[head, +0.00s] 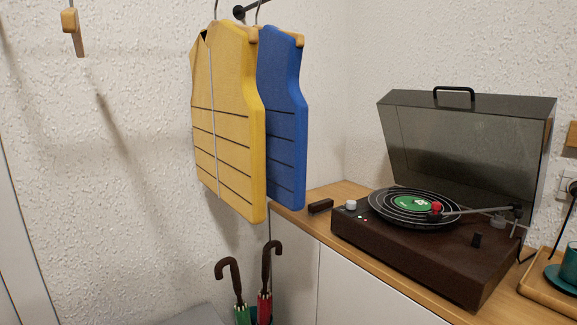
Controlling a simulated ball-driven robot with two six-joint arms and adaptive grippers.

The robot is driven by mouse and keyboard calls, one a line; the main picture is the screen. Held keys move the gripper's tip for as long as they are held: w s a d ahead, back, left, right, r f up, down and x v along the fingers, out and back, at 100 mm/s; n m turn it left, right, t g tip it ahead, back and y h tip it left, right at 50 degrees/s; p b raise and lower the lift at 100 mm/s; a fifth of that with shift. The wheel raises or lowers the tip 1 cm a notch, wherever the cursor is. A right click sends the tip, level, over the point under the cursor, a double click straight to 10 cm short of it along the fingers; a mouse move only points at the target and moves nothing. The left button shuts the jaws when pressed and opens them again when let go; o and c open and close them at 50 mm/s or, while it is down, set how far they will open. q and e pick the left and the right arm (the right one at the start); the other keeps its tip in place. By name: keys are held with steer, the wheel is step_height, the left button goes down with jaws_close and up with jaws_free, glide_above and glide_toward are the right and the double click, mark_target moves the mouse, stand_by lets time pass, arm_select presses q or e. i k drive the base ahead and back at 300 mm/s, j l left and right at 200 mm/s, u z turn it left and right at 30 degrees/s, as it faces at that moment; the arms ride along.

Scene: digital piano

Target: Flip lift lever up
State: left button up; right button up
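A dark brown turntable (400,254) stands on a wooden-topped cabinet at the right, its smoky lid (455,145) raised. A black record with a green label (408,203) lies on the platter. The tonearm (475,211) reaches over the record, with a red piece (436,207) at its head. I cannot tell whether the needle touches the record. A small black upright control (477,240) stands on the deck at the right; I cannot tell whether it is the lift lever or how it is set. Neither of my grippers is in view.
Yellow (228,115) and blue (282,115) vests hang left of the turntable. Umbrellas (265,285) stand below them. A small dark block (320,206) lies left of the turntable. A wooden tray (545,285) with a teal cup and saucer (563,278) sits at its right.

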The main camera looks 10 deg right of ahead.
mark_target(517, 214)
steer(key=z, duration=1.3)
steer(key=i+j+z, duration=0.1)
steer(key=i+z, duration=0.2)
steer(key=z, duration=0.15)
